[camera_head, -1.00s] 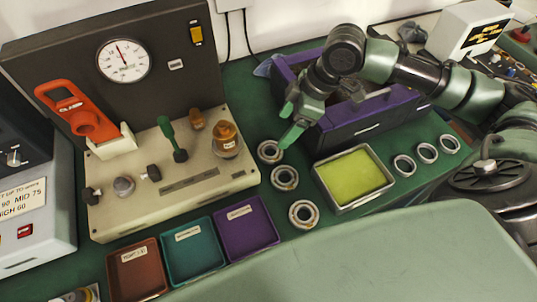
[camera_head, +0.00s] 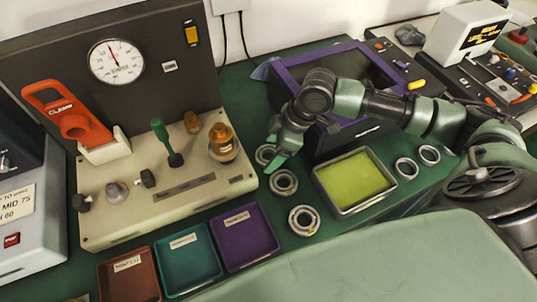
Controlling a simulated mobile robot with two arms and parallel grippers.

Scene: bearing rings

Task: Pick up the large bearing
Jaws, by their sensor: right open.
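Several metal bearings lie on the green bench. A row of three runs from a far bearing (camera_head: 263,155) past a middle bearing (camera_head: 284,189) to a near bearing (camera_head: 304,231). The near one looks largest, but it is also closest, so I cannot be sure of true sizes. My right gripper (camera_head: 275,152) is open, with its green fingers over the far bearing and hiding part of it. I cannot tell whether they touch it. More rings lie at the right: one ring (camera_head: 407,177) and another ring (camera_head: 429,163). My left gripper is not in view.
A silver tray with a yellow-green pad (camera_head: 354,180) stands right of the bearing row. A purple bin (camera_head: 254,260), teal bin (camera_head: 190,286) and red-brown bin lie front left. A gauge stand (camera_head: 215,187) is left; a purple-edged box (camera_head: 290,92) is behind.

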